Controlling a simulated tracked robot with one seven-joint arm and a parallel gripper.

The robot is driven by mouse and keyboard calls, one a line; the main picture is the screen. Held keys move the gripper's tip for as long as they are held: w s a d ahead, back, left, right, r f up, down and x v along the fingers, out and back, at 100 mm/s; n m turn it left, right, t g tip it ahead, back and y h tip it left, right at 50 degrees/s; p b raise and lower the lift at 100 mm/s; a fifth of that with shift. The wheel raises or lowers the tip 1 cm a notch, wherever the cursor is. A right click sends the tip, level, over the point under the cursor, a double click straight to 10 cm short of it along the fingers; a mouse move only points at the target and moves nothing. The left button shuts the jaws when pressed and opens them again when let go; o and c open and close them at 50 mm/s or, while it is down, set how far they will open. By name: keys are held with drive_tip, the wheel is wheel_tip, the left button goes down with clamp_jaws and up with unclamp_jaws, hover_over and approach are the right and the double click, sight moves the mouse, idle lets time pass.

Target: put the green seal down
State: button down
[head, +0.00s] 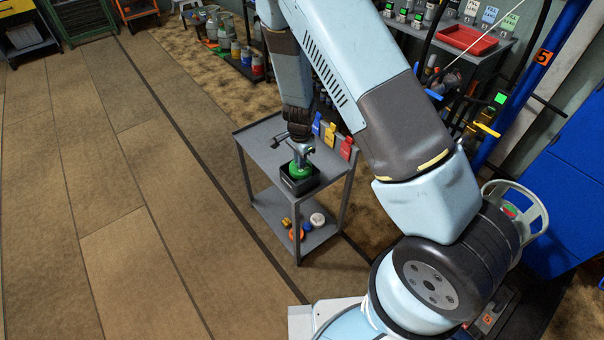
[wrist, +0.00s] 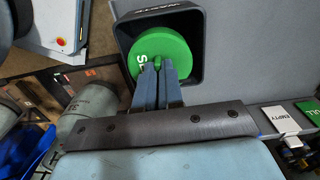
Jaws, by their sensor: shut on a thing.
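The green seal (head: 301,169) is a round green disc with white lettering, partly hidden by the fingers. My gripper (head: 300,151) is shut on it from above. In the wrist view the fingertips (wrist: 158,66) pinch a small raised grip on the seal (wrist: 176,48). The seal is within the outline of a black square box (head: 298,187), which also shows in the wrist view (wrist: 125,25). I cannot tell whether the seal touches the box floor. The box stands on the grey top of a two-level cart (head: 262,160).
Blue (head: 316,124), yellow (head: 330,134) and red (head: 346,147) tags stand along the cart's right edge. The lower shelf (head: 318,238) holds small items. A bench with a red tray (head: 467,40) is behind. Open floor (head: 130,200) lies to the left.

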sight(301, 172)
drive_tip(key=f, duration=0.6)
drive_tip(key=shift+w+d+f, duration=0.1)
drive_tip(key=shift+d+f, duration=0.1)
drive_tip(key=shift+f, duration=0.05)
drive_tip(key=c, duration=1.3)
unclamp_jaws()
